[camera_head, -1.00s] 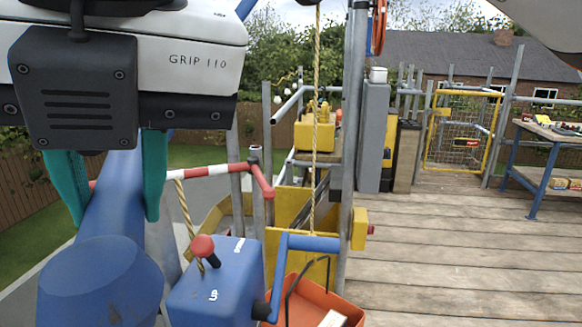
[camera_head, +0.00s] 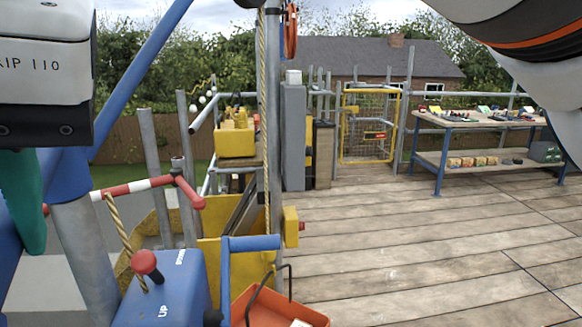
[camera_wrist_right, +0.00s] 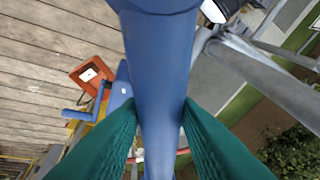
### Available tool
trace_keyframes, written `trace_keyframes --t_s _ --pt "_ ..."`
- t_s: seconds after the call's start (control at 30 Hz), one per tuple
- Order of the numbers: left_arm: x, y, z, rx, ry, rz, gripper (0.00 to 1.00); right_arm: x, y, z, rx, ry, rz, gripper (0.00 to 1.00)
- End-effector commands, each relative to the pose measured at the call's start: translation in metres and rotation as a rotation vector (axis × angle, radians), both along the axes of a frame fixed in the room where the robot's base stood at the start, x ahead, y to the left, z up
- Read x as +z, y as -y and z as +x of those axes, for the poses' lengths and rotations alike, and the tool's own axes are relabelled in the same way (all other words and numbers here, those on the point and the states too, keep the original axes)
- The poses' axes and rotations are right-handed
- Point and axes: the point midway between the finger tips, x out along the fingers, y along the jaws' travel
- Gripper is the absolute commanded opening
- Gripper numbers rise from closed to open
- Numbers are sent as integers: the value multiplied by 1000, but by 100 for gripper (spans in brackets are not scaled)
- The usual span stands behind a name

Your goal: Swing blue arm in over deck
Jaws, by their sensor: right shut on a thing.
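The blue arm is a thick round blue tube (camera_wrist_right: 155,50) running down the middle of the right wrist view. My right gripper (camera_wrist_right: 160,110) has its teal fingers on both sides of the tube, shut on it. In the head view the gripper's white and black body is cut off at the left edge, with one teal finger showing. A slanting blue bar (camera_head: 140,80) rises there from a blue piece on top of a grey post (camera_head: 82,250). The plank deck (camera_head: 400,250) lies to the right, clear of the tube. My left gripper is not in view.
A blue winch box (camera_head: 165,290) with a red-knobbed lever and an orange tray (camera_head: 280,305) stand at the deck's near edge. A rope (camera_head: 264,120) hangs beside a scaffold pole. A red-white rail (camera_head: 135,187) crosses at left. A workbench (camera_head: 470,120) stands far right; the middle deck is clear.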

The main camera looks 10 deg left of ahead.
Motion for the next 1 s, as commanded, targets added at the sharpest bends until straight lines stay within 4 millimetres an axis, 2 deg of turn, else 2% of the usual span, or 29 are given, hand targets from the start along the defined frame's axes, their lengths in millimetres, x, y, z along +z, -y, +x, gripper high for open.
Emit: trace_keyframes --t_s 0.13,0.17,0.27,0.3,0.57,0.67,0.77,1.0 --pt "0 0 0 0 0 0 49 3 -1 0 -6 0 13 0" --pt "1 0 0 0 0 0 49 3 -1 0 -6 0 13 32" --pt "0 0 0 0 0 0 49 3 -1 0 -5 0 10 48" --pt "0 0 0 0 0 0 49 2 -1 0 -5 0 9 50" --pt "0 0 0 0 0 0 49 2 0 0 -2 0 5 50" --pt "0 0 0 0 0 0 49 8 2 -1 -3 0 6 50" --pt "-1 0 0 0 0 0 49 21 7 -4 -5 2 6 50" --pt "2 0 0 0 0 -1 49 69 24 -16 -5 2 8 50"
